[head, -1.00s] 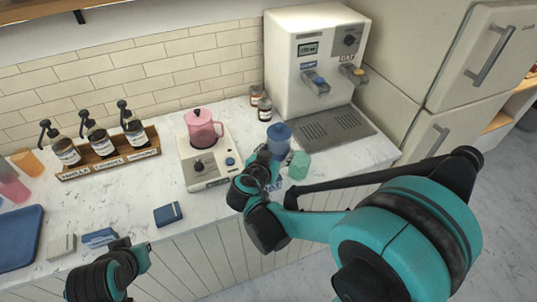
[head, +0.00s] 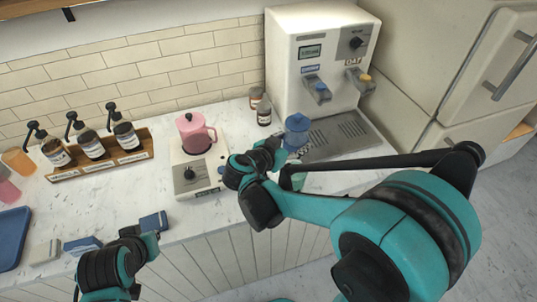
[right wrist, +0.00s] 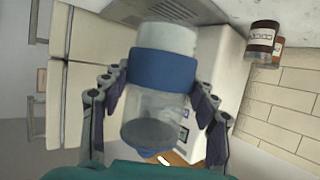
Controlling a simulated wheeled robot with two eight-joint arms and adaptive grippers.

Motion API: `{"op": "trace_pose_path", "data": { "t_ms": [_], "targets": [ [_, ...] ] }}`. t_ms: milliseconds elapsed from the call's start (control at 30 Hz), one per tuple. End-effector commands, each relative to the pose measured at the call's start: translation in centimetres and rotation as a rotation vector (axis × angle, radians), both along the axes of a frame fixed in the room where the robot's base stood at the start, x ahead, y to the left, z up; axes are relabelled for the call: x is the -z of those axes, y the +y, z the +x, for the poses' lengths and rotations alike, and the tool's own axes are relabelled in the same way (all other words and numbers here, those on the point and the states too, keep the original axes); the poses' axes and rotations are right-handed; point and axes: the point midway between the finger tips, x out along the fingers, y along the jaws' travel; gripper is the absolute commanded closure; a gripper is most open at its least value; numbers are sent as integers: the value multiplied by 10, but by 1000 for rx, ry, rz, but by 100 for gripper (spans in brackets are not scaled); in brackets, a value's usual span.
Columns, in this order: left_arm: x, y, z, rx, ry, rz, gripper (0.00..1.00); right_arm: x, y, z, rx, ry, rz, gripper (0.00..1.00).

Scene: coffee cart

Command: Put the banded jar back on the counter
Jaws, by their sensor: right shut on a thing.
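The banded jar (right wrist: 160,70) is clear with a wide blue band, and it is between the fingers of my right gripper (right wrist: 158,92) in the right wrist view. The fingers are shut on it from both sides. In the head view the jar (head: 297,128) shows blue, just beyond my right gripper (head: 273,152) and in front of the dispenser's drip tray. I cannot tell whether it touches the counter (head: 240,112). My left gripper (head: 148,242) is low at the left, near the counter's front edge; its fingers are too unclear to read.
A white dispenser (head: 312,70) with a drip tray (head: 337,136) stands behind the jar. Two small brown jars (head: 262,108) are left of it. A pink pitcher (head: 195,130) sits on a white machine (head: 196,172). A green cup (head: 297,180) is partly hidden by my right arm.

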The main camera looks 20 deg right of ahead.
Motion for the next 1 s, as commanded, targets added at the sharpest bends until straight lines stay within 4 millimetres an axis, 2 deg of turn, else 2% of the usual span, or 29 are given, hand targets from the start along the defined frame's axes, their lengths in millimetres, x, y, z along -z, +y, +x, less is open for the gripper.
{"op": "trace_pose_path", "data": {
  "t_ms": [200,433,667,900,1000],
  "targets": [
    [23,0,0,0,0,0,100,34,35,37,-3,-1,-1,90],
    [37,0,0,0,0,0,100,58,63,68,-2,0,-1,90],
    [41,0,0,0,0,0,100,66,71,76,-2,-1,0,90],
    [59,0,0,0,0,0,100,100,71,75,-2,0,-1,90],
    [60,0,0,0,0,0,100,104,71,75,-2,-1,-2,90]
  ]
}}
